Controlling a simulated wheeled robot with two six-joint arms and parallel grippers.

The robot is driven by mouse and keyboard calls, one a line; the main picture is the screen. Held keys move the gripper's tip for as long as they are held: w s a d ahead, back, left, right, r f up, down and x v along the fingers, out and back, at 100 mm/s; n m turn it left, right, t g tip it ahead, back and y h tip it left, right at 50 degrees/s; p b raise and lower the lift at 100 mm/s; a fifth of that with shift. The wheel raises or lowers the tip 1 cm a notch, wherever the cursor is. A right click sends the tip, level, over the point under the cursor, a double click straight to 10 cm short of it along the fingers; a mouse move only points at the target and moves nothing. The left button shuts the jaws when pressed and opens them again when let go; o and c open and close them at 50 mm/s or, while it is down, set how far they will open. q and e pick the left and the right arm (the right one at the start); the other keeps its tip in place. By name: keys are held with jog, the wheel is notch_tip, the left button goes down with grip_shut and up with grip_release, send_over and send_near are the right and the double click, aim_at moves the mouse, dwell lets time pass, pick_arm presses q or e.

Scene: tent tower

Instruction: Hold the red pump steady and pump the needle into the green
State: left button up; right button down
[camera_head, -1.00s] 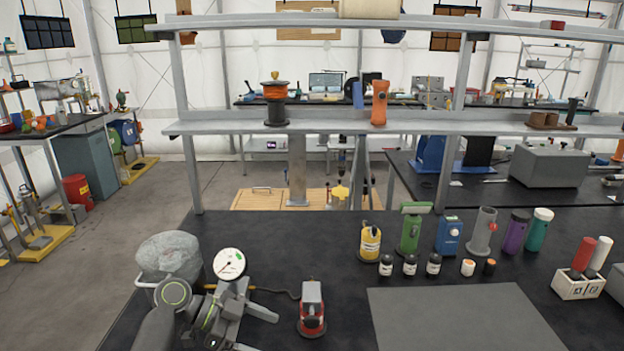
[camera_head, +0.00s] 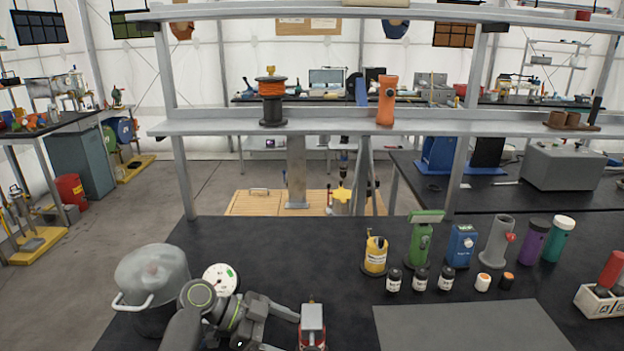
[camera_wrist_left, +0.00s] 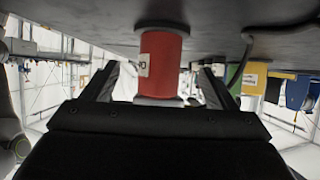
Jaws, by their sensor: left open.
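The red pump (camera_head: 312,335) with a grey top stands on the black bench at the bottom edge of the head view. In the left wrist view, its red body (camera_wrist_left: 161,62) shows between the two fingers, upside down. My left gripper (camera_head: 282,332) is open, its fingertips close to the pump's left side in the head view. I cannot tell whether they touch it. The white round gauge (camera_head: 220,279) with green and red marks stands behind my left arm. Its needle is too small to read. My right gripper is not in view.
A pot (camera_head: 153,290) with a clear lid stands left of the gauge. A grey mat (camera_head: 470,335) lies bare right of the pump.

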aim_at(301, 341)
pick_arm(q)
jog(key=b+x, duration=0.2)
jog(key=x, duration=0.1)
jog(key=shift+d+f, duration=0.2)
jog(key=shift+d, duration=0.05)
jog(key=shift+d+f, duration=0.2)
jog(key=shift+d, duration=0.4)
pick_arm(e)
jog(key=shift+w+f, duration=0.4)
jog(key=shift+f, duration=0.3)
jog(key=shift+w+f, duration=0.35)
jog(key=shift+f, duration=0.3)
pick_arm(q)
jog(key=c, duration=1.5)
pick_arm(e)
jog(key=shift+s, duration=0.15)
